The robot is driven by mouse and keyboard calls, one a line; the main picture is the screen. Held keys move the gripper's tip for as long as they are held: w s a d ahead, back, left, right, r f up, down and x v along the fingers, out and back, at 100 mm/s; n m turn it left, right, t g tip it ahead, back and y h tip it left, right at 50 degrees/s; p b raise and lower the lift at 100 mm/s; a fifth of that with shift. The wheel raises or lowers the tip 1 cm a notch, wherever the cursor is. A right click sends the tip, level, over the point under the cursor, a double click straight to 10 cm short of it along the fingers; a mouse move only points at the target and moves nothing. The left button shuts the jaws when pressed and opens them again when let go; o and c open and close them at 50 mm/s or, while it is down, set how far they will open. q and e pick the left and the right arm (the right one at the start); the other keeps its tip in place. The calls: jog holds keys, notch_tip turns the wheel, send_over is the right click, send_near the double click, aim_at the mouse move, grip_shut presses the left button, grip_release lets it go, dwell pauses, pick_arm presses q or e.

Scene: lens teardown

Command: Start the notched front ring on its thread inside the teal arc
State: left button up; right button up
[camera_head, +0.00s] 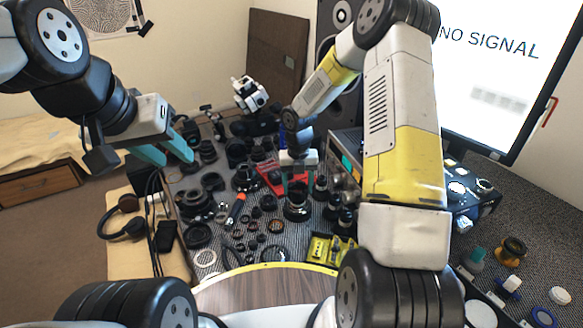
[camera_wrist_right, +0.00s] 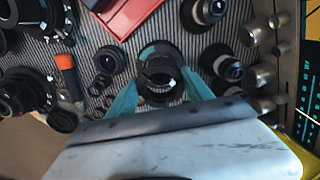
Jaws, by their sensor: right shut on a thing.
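My right gripper (camera_wrist_right: 159,82) is shut on a dark ring (camera_wrist_right: 158,72), with one teal finger on each side of it. The ring is at or just above a black lens barrel, which shows in the head view (camera_head: 297,208) below the right gripper (camera_head: 298,178). Teal shows along the ring's far edge in the right wrist view; I cannot tell whether it is the arc or finger. Notches and thread are too small to make out, and I cannot tell whether ring and barrel touch. My left gripper (camera_head: 166,151) is open and empty, above the mat's left side.
Several lens parts and rings crowd the striped mat (camera_head: 222,262). A red tray (camera_head: 272,180) lies behind the barrel, an orange-handled tool (camera_head: 236,210) to its left, and a yellow holder (camera_head: 330,250) in front. Silver-knobbed equipment (camera_wrist_right: 262,75) stands close on the right.

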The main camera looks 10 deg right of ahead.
jog(key=shift+f, duration=1.55)
jog(key=shift+f, duration=0.45)
dwell(1.2)
jog(key=o, duration=1.4)
jog(key=shift+w+r, duration=0.1)
